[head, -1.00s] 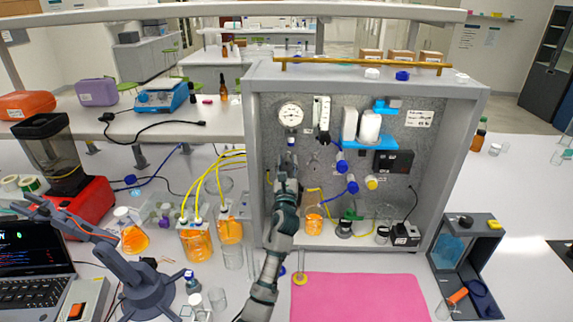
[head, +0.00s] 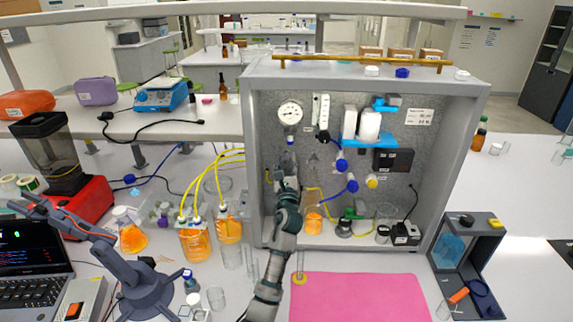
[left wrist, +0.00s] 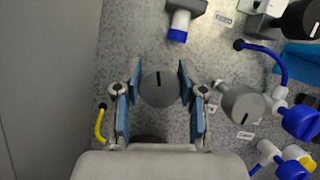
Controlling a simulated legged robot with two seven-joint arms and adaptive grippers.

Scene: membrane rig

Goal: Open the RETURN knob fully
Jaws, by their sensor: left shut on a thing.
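In the left wrist view, a round grey knob (left wrist: 160,88) with a dark, nearly upright mark sits between the blue-padded fingers of my left gripper (left wrist: 158,97). The gripper is shut on this knob. A second grey knob (left wrist: 243,103), with a slanted dark mark, is just to the right, clear of the fingers. Small labels are near the knobs, but I cannot read which says RETURN. In the head view, my left gripper (head: 287,165) is at the rig's back panel below the gauge and hides the held knob. My right gripper is not in view.
The pressure gauge (head: 290,114) is above my gripper. Blue fittings (head: 353,187) and a blue shelf (head: 368,141) are to its right. An orange-filled beaker (head: 313,223) stands inside the rig. Orange bottles (head: 195,242) with yellow tubes stand left of it. A pink mat (head: 360,298) lies in front.

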